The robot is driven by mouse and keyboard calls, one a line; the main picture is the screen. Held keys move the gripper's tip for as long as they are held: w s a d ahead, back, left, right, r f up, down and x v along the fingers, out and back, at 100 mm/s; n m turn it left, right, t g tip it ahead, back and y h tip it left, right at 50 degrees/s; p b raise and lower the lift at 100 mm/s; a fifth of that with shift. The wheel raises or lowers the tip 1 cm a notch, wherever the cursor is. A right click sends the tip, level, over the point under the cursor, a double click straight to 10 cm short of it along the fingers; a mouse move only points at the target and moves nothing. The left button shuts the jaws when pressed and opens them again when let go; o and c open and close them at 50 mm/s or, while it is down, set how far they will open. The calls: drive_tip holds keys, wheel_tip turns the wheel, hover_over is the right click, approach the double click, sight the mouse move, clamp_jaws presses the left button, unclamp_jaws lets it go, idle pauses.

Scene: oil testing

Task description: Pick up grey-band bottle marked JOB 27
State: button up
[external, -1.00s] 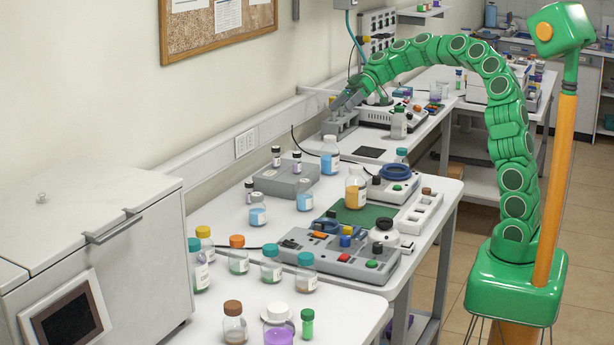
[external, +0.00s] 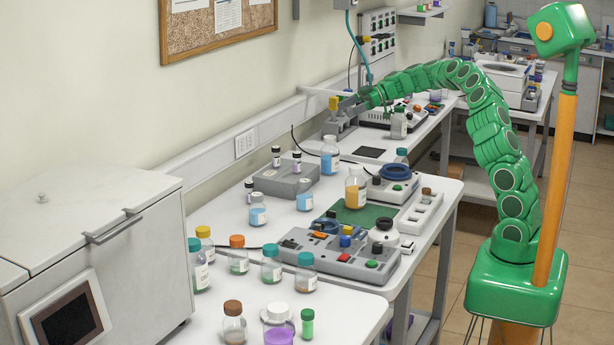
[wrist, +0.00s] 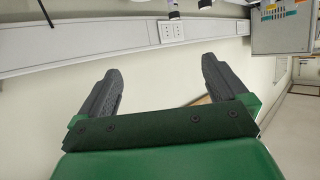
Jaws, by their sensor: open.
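My gripper (external: 350,106) is at the far end of the left bench, beside the wall, above or just behind a grey block-shaped stand (external: 340,123). In the wrist view my gripper (wrist: 161,72) has its two dark fingers wide apart, with only wall between them. Labels are too small to read, so I cannot tell which bottle is marked JOB 27 or has a grey band. A blue-liquid bottle (external: 330,155) and an amber bottle (external: 355,187) stand nearer.
Several capped bottles, such as an orange-capped one (external: 238,255), crowd the near bench. A control box (external: 340,255) and a green mat (external: 352,211) lie mid-bench. Wall trunking (external: 265,125) runs along the wall. A switch panel (external: 378,40) stands behind the gripper.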

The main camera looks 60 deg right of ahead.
approach(330, 157)
drive_tip(key=w+f, duration=0.1)
drive_tip(key=w+d, duration=0.1)
drive_tip(key=shift+w+f, duration=0.35)
drive_tip(key=shift+w, duration=0.05)
drive_tip(key=shift+x, duration=1.3)
drive_tip(key=shift+d+f+x, duration=0.1)
drive_tip(key=shift+d+x, duration=0.05)
drive_tip(key=shift+x, duration=1.1)
drive_tip(key=shift+d+f+x, duration=0.15)
drive_tip(key=shift+d+x, duration=0.05)
drive_tip(key=shift+x, duration=1.1)
drive_tip(key=shift+w, duration=0.15)
drive_tip(key=shift+c, duration=0.3)
drive_tip(key=c, duration=1.3)
drive_tip(key=shift+o, duration=0.2)
